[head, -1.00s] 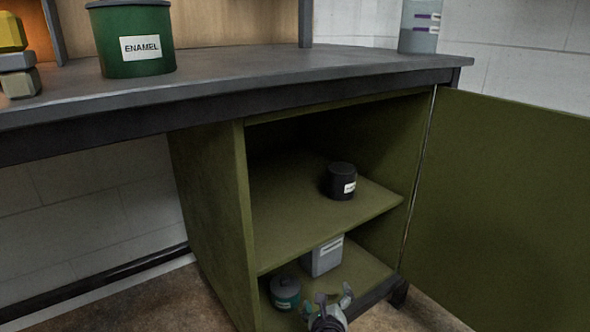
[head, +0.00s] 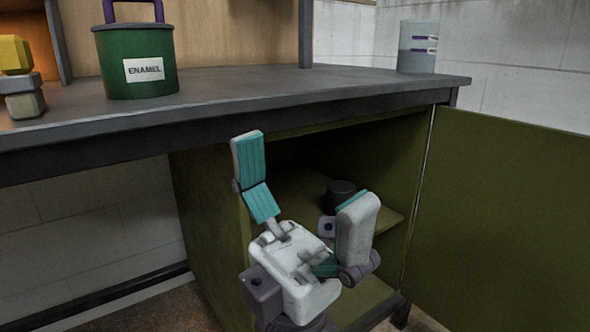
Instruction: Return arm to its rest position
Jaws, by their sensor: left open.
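My left gripper (head: 308,185) stands large in the lower middle of the head view, fingers pointing up. Its two teal-padded fingers are spread wide apart with nothing between them. It is in front of the open green cabinet (head: 208,215) and covers much of its opening. The dark can (head: 341,193) on the cabinet's upper shelf shows behind the fingers, apart from them as far as I can tell. The lower shelf's contents are hidden by the gripper. My right gripper is not in view.
The grey worktop (head: 270,88) runs above the cabinet. On it stand a green ENAMEL bucket (head: 135,85), a clear grey container (head: 417,48) and stacked blocks (head: 20,78). The cabinet door (head: 510,205) stands open at right. The space under the worktop at left looks clear.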

